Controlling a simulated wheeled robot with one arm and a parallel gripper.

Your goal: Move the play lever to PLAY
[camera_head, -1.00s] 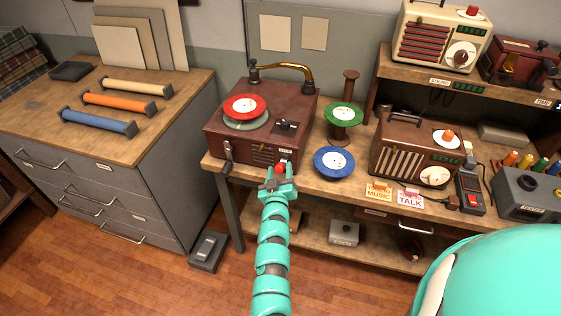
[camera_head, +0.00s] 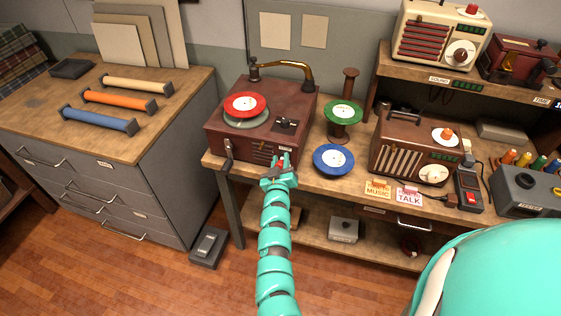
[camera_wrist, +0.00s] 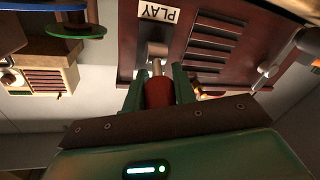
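The label also shows small in the head view (camera_head: 285,149). My gripper (camera_head: 282,162) is at the player's front. In the wrist view, its two green fingers (camera_wrist: 159,88) sit close against both sides of the red knob. The knob's lower end is hidden by my gripper body.
A crank (camera_head: 228,154) is on the player's left front. MUSIC (camera_head: 378,191) and TALK (camera_head: 409,197) cards are at the bench's front edge.

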